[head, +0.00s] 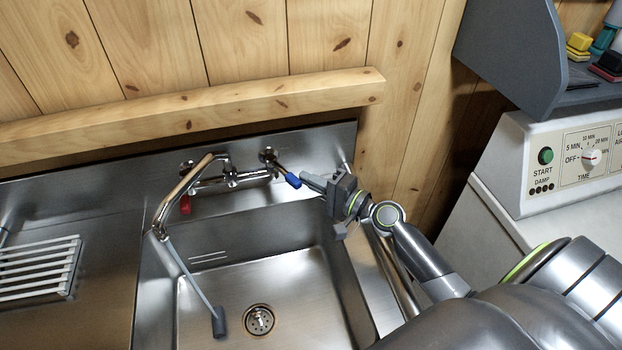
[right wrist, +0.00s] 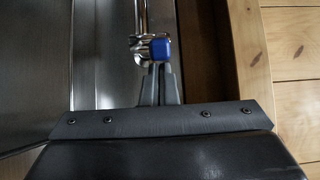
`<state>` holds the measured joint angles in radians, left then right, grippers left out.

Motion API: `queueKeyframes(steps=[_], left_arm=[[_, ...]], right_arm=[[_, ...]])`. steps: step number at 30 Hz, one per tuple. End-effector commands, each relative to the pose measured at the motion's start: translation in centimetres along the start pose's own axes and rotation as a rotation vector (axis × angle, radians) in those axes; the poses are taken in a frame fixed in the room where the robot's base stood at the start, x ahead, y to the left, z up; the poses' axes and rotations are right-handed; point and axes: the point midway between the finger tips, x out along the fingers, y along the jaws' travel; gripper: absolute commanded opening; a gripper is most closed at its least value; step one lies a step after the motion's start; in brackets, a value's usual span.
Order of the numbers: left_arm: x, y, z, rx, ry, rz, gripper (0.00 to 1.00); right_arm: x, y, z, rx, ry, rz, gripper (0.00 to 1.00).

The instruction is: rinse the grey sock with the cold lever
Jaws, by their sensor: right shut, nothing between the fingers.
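The blue-tipped lever (head: 293,180) is on the right side of the wall tap (head: 181,186). My right gripper (head: 312,182) is shut and empty, its fingertips right at the end of this lever. In the right wrist view the blue tip (right wrist: 161,49) is just beyond the shut fingers (right wrist: 158,72); I cannot tell whether they touch. A small dark grey thing, seemingly the grey sock (head: 219,322), is in the sink basin left of the drain. A thin pale line, seemingly a water stream (head: 190,274), runs from the spout down to it. My left gripper is not in view.
A red-tipped lever (head: 185,204) is on the tap's left side. The basin (head: 295,285) has a drain (head: 259,319). A white rack (head: 38,268) lies at left. A machine with a dial (head: 591,160) and a grey shelf (head: 515,50) stand at right.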

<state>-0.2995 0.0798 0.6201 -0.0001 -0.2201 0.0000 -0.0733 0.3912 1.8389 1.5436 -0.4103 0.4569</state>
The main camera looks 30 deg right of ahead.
Motion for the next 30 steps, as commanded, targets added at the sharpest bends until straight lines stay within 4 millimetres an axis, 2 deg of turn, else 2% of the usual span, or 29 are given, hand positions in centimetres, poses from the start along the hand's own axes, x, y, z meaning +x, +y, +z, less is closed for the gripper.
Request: queueKeyframes(steps=[4, 20, 30], left_arm=[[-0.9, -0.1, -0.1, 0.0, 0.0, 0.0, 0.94], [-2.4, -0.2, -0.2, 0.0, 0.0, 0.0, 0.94], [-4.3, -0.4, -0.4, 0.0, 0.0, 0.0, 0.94]], right_arm=[[0.0, -0.3, 0.4, 0.003, 0.032, -0.001, 0.0], [0.0, -0.3, 1.4, 0.005, 0.114, -0.001, 0.0], [0.3, -0.3, 3.0, 0.005, 0.25, -0.001, 0.0]])
